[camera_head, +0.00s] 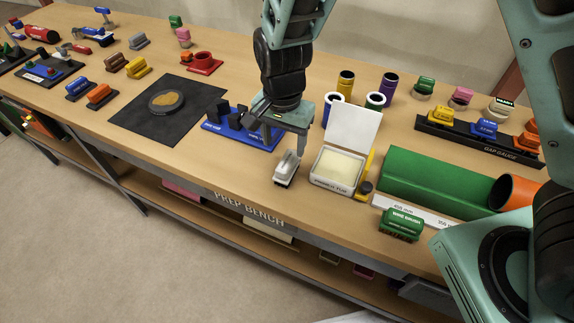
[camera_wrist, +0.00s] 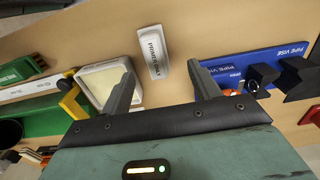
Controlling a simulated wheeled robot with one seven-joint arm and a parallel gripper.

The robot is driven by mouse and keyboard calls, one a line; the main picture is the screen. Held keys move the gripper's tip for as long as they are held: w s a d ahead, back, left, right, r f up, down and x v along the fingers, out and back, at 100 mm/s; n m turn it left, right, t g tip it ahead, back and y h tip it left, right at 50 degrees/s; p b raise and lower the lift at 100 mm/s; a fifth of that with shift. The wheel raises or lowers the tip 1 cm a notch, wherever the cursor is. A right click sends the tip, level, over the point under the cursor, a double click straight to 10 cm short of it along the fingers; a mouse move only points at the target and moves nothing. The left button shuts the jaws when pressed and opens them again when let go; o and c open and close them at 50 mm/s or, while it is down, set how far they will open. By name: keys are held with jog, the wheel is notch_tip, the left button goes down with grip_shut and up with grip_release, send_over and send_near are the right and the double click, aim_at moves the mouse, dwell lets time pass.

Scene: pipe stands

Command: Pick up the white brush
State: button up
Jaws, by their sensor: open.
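The white brush (camera_head: 286,168), a small white block with a grey lower part, sits on the bench near its front edge. In the wrist view the brush (camera_wrist: 154,51) shows its white top with dark lettering that seems to read "PRIMER ONLY". My gripper (camera_head: 287,141) is open and points down just above and behind the brush. In the wrist view my gripper (camera_wrist: 160,72) has its fingers apart, with the brush between and just beyond the tips. Nothing is held. Whether the fingers touch the brush cannot be told.
The blue pipe vise (camera_head: 240,134) is close on the left. A green trough (camera_head: 435,180) and a green wire brush (camera_head: 401,224) lie farther right. Bare bench lies in front, left of the brush.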

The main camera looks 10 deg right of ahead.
aim_at(287, 160)
notch_tip(287, 160, down, 3)
jog(key=shift+f, duration=0.2)
jog(key=shift+s+d+f+p, duration=0.15)
jog(key=shift+f+p, duration=0.25)
jog(key=shift+f, duration=0.95)
jog(key=shift+s+d+f+p, duration=0.15)
jog(key=shift+f+p, duration=0.25)
jog(key=shift+f, duration=0.95)
jog(key=shift+w, duration=0.1)
jog(key=c, duration=1.1)
jog(key=shift+r, duration=0.15)
notch_tip(287, 160, up, 10)
jog(key=shift+f+b, duration=0.1)
jog(key=shift+b, duration=0.45)
jog(key=shift+o, duration=0.7)
